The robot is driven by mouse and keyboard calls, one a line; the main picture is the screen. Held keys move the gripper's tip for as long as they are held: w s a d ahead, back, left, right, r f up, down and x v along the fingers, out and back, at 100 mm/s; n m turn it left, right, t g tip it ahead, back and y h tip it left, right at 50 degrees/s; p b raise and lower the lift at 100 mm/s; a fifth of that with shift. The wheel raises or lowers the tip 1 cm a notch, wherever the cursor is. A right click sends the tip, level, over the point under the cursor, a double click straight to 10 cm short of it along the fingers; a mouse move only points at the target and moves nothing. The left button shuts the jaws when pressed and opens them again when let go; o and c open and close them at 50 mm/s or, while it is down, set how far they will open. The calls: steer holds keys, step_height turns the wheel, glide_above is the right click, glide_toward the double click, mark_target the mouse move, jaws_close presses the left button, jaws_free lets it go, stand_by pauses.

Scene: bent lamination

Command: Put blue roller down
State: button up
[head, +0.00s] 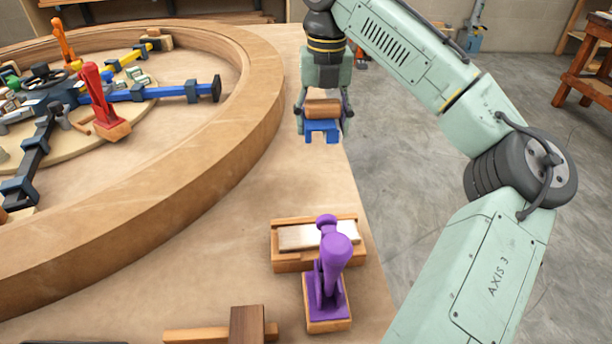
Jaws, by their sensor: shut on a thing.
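The blue roller (322,129) shows as a blue bracket-like part below a tan wooden block. My gripper (323,108) points down and is shut on it, with a finger on each side of the wooden block. The roller appears above the right part of the wooden table (240,215), near its edge. I cannot tell how far its underside is from the tabletop. The rolling part itself is not clearly visible.
A wooden tray (283,266) with a pale pad and a purple clamp-like tool (333,268) stand nearer me. A wooden mallet (247,325) lies at the front. A large curved wooden rim (225,135) fills the left. Tabletop between gripper and tray is clear.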

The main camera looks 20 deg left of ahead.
mark_target(319, 173)
steer(key=shift+w, duration=0.15)
steer(key=shift+f, duration=0.35)
step_height(319, 173, down, 9)
steer(key=shift+a+f, duration=0.1)
steer(key=shift+f, duration=0.05)
steer(key=shift+f+p, duration=0.4)
steer(key=shift+f, duration=0.25)
steer(key=o, duration=1.5)
steer(key=shift+a, duration=0.1)
